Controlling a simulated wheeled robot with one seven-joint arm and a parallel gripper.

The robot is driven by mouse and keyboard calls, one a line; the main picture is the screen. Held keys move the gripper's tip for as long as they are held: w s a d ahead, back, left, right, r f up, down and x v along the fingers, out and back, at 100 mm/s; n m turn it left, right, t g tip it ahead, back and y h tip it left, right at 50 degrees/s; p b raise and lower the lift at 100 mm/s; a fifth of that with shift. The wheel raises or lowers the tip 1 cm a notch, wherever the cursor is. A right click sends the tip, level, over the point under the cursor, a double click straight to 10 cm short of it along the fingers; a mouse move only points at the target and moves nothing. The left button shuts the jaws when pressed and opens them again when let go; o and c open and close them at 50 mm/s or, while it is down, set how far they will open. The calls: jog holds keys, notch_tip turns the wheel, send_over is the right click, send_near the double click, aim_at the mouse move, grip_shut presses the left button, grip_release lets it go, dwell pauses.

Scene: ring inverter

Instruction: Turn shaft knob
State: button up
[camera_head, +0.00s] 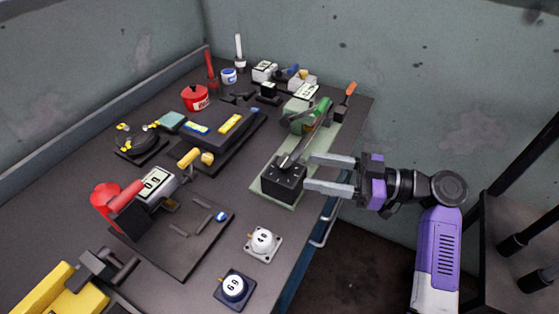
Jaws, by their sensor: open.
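A black block (281,186) stands near the front of a pale green plate (258,188) at the table's right side. A grey metal bar (304,142) slants up and back from its top, towards a green device (298,117). I cannot tell for sure which part is the shaft knob. My gripper (309,172) comes in from the right and is open. Its two grey fingers point left, with the tips at the block's right side. Nothing shows between them. I cannot tell whether the tips touch the block.
Two round white knobs on square bases, one light (263,241) and one dark (233,287), stand in front. A dark tray (185,252) with a numbered device lies left. Several devices crowd the back. A wall rises behind; the table's right edge runs beneath my gripper.

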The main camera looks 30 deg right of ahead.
aim_at(284, 166)
jog(key=shift+p+x, duration=0.65)
jog(key=shift+x, duration=3.2)
grip_shut()
